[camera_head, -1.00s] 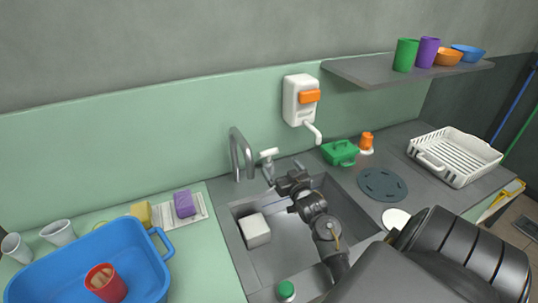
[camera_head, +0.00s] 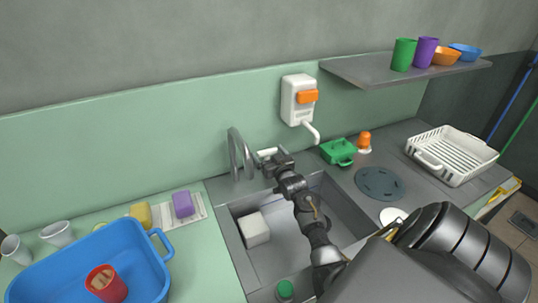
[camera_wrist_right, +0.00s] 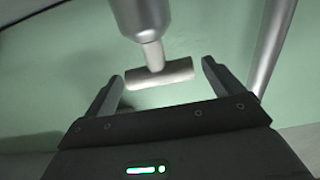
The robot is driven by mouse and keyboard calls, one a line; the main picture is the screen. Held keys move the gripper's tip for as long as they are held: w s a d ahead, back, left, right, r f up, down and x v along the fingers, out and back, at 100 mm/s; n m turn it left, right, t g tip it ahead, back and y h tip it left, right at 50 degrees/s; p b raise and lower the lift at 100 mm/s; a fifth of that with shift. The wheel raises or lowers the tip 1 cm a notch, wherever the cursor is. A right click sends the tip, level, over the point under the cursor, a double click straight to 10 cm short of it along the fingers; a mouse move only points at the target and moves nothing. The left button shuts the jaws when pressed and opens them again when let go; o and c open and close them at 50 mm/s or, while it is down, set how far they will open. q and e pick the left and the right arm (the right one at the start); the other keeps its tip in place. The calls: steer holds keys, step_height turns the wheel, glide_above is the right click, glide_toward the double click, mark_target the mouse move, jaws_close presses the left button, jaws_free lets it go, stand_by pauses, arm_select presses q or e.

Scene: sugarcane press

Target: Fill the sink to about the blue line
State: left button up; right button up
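The grey sink (camera_head: 285,245) is set in the counter and my right arm crosses over it. I see no water and cannot make out a blue line in it. The curved metal faucet (camera_head: 233,150) stands behind the sink. Its T-shaped tap handle (camera_wrist_right: 160,74) is a light metal bar on a short stem, also visible in the head view (camera_head: 266,152). My right gripper (camera_wrist_right: 161,72) is open, with its fingers on either side of the bar; contact cannot be told. In the head view the right gripper (camera_head: 272,161) is at the handle, beside the faucet. My left gripper is not in view.
A white block (camera_head: 254,229) lies in the sink's left part. A blue tub (camera_head: 75,260) with a red cup (camera_head: 106,283) stands left. A white dispenser (camera_head: 298,100) hangs on the wall. A green box (camera_head: 338,151) and a white rack (camera_head: 450,153) stand right.

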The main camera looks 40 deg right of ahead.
steer(key=c, duration=0.4)
